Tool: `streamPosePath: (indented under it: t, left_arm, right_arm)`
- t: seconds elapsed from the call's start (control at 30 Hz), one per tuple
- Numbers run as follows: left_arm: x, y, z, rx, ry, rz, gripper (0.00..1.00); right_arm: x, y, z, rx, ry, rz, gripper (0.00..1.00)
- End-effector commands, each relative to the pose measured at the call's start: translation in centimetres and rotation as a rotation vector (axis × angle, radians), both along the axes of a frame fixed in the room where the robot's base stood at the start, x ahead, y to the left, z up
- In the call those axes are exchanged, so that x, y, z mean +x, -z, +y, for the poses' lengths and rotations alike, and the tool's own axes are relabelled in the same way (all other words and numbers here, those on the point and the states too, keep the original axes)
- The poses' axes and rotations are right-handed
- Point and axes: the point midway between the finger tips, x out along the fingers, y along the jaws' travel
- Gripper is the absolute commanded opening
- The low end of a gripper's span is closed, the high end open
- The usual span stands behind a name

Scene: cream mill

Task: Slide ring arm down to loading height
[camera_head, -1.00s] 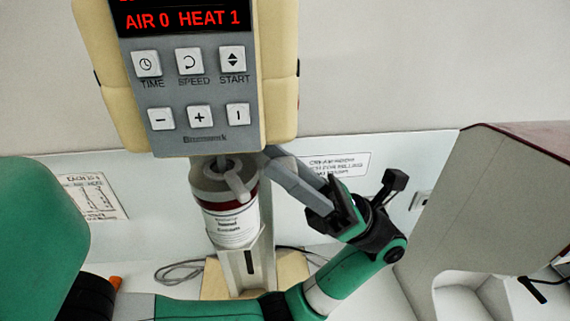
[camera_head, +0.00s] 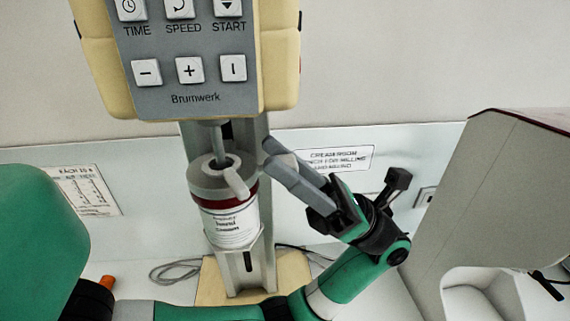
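The mill's ring arm (camera_head: 240,184) is a pale grey ring with a small lever. It sits around the top of a white jar (camera_head: 229,222) with a dark red band, in front of the grey column (camera_head: 263,268). A shaft runs from the control housing (camera_head: 190,90) down into the jar's top. My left gripper (camera_head: 269,153) reaches in from the lower right, its two grey fingers on either side of a pale knob at the ring arm's right. They appear closed on it, though the contact is partly hidden. My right gripper is not in view.
A grey machine with a maroon top (camera_head: 490,190) fills the right. Paper notices (camera_head: 88,191) are on the low back panel. My green arm link blocks the lower left.

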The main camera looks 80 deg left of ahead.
Motion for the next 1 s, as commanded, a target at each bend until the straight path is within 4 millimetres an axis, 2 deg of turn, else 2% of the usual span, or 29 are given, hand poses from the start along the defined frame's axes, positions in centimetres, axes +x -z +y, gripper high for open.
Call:
streamPosePath:
  t: [0.03, 0.13, 0.53, 1.0]
  left_arm:
    - [0.0, -0.1, 0.0, 0.000, 0.000, -0.001, 0.50]
    - [0.0, -0.1, 0.0, 0.000, 0.000, -0.001, 0.68]
    - [0.6, 0.6, 0.0, -0.001, 0.000, 0.002, 0.68]
    - [6.9, 7.0, -0.6, -0.001, 0.001, 0.001, 0.68]
  right_arm:
    - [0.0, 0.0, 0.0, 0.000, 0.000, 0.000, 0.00]
    - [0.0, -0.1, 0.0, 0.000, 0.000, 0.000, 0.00]
    - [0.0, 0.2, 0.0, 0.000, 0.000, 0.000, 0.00]
    - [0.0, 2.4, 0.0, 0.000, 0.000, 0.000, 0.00]
